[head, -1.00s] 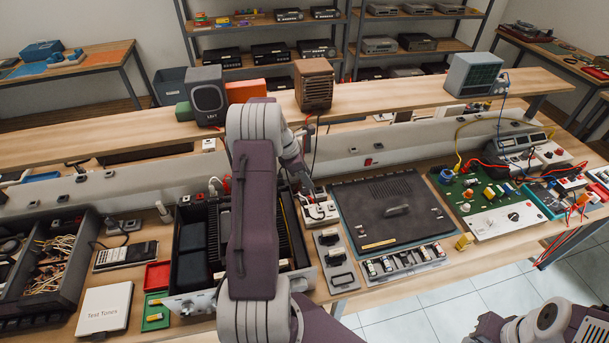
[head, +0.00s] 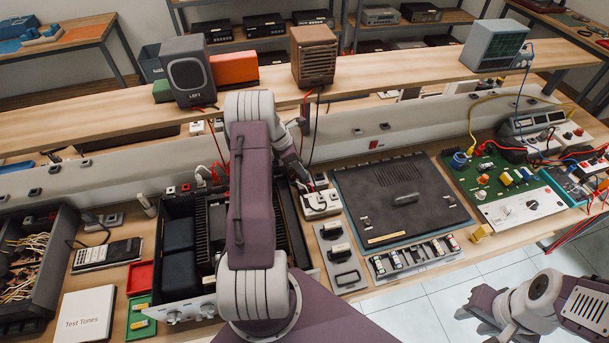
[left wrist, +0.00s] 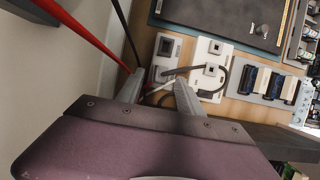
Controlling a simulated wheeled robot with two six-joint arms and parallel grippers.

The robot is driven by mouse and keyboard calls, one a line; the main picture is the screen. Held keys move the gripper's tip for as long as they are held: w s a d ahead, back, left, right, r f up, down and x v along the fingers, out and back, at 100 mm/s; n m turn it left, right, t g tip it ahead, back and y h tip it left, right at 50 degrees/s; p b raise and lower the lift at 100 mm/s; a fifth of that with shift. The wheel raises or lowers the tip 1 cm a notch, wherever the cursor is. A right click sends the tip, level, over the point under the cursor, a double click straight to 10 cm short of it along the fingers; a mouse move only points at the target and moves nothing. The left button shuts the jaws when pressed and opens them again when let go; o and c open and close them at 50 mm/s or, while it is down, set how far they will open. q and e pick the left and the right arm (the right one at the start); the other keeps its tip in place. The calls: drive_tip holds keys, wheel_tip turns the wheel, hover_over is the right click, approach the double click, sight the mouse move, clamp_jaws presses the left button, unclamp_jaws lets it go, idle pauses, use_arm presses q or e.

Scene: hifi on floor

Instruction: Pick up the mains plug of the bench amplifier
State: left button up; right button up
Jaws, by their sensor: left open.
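The bench amplifier (head: 178,262) is an open black chassis with dark blocks and fins, partly hidden behind my left arm. A white socket strip (head: 321,203) lies to its right; it also shows in the left wrist view (left wrist: 208,48), with a dark cable looping over it. I cannot make out the mains plug clearly. My right gripper (head: 482,308) is at the lower right, away from the bench items.
A dark flat-topped unit (head: 402,200) lies right of the strip, with a green circuit board (head: 500,185) beyond. A grey speaker (head: 188,72) and a brown one (head: 314,56) stand on the raised shelf. Red and black leads (left wrist: 85,32) hang near my left gripper.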

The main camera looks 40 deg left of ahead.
use_arm(q)
drive_tip(key=p+x, duration=0.1)
drive_tip(key=x, duration=0.3)
drive_tip(key=shift+s+d, duration=0.2)
drive_tip(key=shift+w+f, duration=0.25)
drive_tip(key=shift+f, duration=0.2)
drive_tip(key=shift+s+r, duration=0.1)
clamp_jaws()
drive_tip(key=r, duration=0.2)
drive_tip(key=r+b, duration=0.1)
drive_tip(key=r, duration=0.1)
drive_tip(key=shift+d+r, duration=0.2)
drive_tip(key=d+r, duration=0.3)
drive_tip(key=d, duration=0.2)
drive_tip(key=s+d+r+b, duration=0.1)
drive_tip(key=d+r, duration=0.2)
drive_tip(key=d, duration=0.3)
drive_tip(key=shift+s+d+r, duration=0.15)
drive_tip(key=shift+s+r, duration=0.2)
